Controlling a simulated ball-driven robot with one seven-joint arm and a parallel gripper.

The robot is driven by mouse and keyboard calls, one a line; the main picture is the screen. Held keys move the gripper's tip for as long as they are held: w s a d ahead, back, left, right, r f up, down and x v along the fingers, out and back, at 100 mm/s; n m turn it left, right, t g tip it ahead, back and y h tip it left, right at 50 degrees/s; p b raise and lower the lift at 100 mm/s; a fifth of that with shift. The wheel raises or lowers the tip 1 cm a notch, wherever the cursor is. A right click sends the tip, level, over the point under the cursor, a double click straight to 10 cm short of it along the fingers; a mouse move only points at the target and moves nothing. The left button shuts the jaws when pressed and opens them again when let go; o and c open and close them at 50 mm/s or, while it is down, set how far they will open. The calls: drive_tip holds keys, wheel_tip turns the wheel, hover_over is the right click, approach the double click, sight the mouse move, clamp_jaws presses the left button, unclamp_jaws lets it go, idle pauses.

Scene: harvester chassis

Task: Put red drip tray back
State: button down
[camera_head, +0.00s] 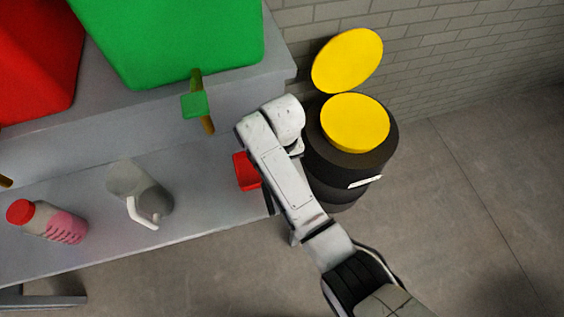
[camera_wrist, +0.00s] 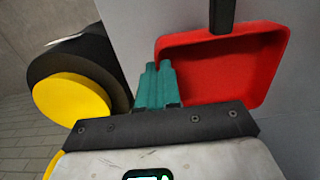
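The red drip tray (camera_wrist: 225,65) is a shallow tray with raised walls, just beyond and right of my gripper (camera_wrist: 158,68) in the wrist view. A dark bar (camera_wrist: 221,16) meets its top edge. My gripper's teal fingers lie close together with no visible object between them. Their tips overlap the tray's left edge in the picture; I cannot tell whether they touch it. In the head view a small part of the red tray (camera_head: 246,171) shows left of my arm, at the right end of the grey bench (camera_head: 90,215). My arm hides the rest of it and my gripper.
A green container (camera_head: 175,40) with a tap (camera_head: 195,105) and a red container (camera_head: 35,60) stand on the upper step. A clear jug (camera_head: 137,190) and a red-capped bottle (camera_head: 47,221) stand below. A black barrel with yellow lid (camera_head: 355,122) stands close right of my arm.

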wheel_tip(320, 180, down, 2)
drive_tip(key=shift+s+b, duration=0.1)
drive_tip(key=shift+b, duration=0.4)
drive_tip(key=shift+s+d+f+b, duration=0.1)
drive_tip(key=shift+s+f+b, duration=0.05)
drive_tip(key=shift+b, duration=0.25)
drive_tip(key=shift+f, duration=0.2)
drive_tip(key=shift+r, duration=0.1)
drive_tip(key=c, duration=1.8)
unclamp_jaws()
drive_tip(key=o, duration=0.5)
drive_tip(key=shift+c, duration=0.2)
